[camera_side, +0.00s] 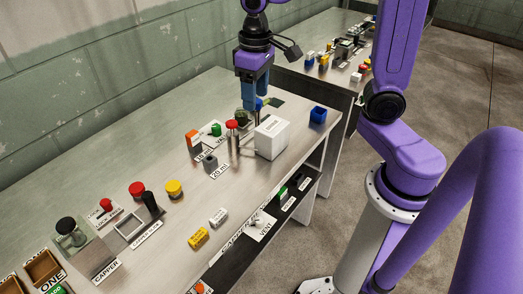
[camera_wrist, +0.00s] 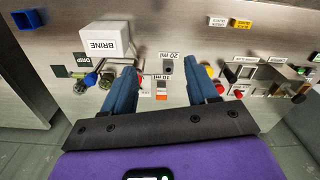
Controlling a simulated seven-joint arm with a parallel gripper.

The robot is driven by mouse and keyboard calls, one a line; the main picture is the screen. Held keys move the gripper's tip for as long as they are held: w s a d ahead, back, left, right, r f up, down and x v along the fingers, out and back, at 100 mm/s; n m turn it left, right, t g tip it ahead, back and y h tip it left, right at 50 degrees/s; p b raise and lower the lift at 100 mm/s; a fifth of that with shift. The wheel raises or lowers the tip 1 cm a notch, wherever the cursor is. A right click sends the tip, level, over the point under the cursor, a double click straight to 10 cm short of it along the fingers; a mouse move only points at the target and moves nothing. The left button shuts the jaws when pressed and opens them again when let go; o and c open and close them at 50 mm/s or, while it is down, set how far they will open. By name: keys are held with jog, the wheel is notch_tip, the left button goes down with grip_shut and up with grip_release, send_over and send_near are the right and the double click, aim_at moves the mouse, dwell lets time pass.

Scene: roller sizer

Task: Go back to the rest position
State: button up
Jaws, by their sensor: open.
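My gripper (camera_side: 249,104) points down above the far part of the near steel bench (camera_side: 112,130), close to the white box marked BRINE (camera_side: 271,143). Its blue fingers are spread, with nothing visible between them. In the wrist view my gripper (camera_wrist: 161,77) is also open. There the BRINE box (camera_wrist: 104,37) is at the upper left, beyond the left finger. A small grey block (camera_wrist: 168,67) by a "20 ml" label shows between the fingers, apart from them. In the side view the fingers overlap the fittings beside the box; contact with these cannot be told.
A blue open bin (camera_side: 318,114) stands right of the box. A red knob (camera_side: 232,125) and an orange block (camera_side: 191,138) stand left of it. Nearer are a yellow knob (camera_side: 174,187), a white block (camera_side: 218,217) and a yellow block (camera_side: 198,237). A second bench holds several items behind.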

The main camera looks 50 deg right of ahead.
jog(key=s+f+n, duration=0.3)
jog(key=s+n, duration=0.7)
jog(key=s, duration=0.9)
jog(key=shift+s+a+f, duration=0.15)
jog(key=shift+s+a, duration=0.05)
jog(key=shift+s, duration=0.15)
